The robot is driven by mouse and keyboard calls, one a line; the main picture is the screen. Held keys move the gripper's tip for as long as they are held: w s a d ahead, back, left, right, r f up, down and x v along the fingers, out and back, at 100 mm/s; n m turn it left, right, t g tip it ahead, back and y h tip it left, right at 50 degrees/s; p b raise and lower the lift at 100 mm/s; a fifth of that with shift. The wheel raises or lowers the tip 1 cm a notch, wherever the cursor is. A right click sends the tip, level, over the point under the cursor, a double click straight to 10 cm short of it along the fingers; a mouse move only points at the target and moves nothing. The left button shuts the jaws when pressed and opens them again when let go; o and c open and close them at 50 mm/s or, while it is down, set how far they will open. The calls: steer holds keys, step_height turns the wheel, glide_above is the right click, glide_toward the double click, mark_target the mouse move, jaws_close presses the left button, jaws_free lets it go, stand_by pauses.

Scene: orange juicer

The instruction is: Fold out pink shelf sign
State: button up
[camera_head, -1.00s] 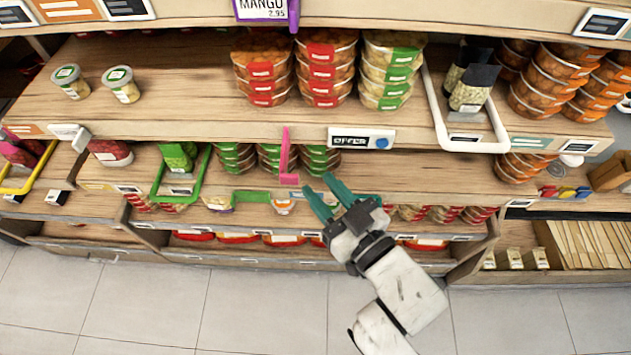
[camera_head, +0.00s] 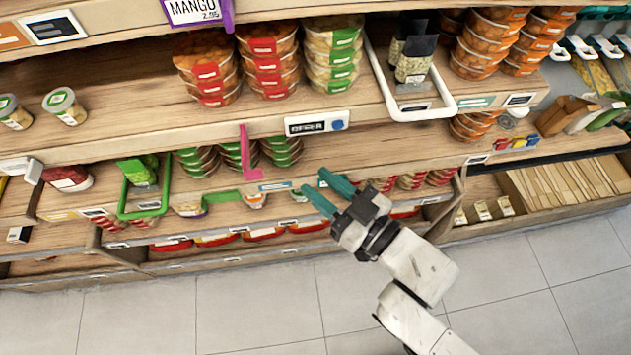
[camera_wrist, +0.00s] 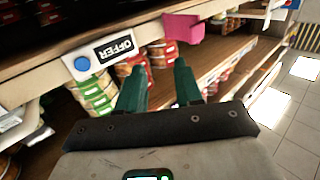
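The pink shelf sign (camera_head: 245,155) is an L-shaped piece at the front edge of the middle shelf, left of the white OFFER sign. Its upright part stands against the edge and a short flat part juts right at its bottom. In the wrist view the pink sign (camera_wrist: 183,27) shows at the top, beyond my fingers. My gripper (camera_head: 316,181) has green fingers and is open and empty. It is to the right of and a little below the pink sign in the head view, apart from it. The gripper fingers also show in the wrist view (camera_wrist: 160,63).
The OFFER sign (camera_head: 316,122) with a blue dot sits on the same shelf edge, and also shows in the wrist view (camera_wrist: 103,53). A purple MANGO sign (camera_head: 198,10) is above. A white-framed tray (camera_head: 441,109) projects at right. Floor (camera_head: 270,305) in front is clear.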

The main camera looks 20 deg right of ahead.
stand_by(0.6)
steer(key=b+v, duration=0.3)
steer(key=v, duration=0.8)
stand_by(0.5)
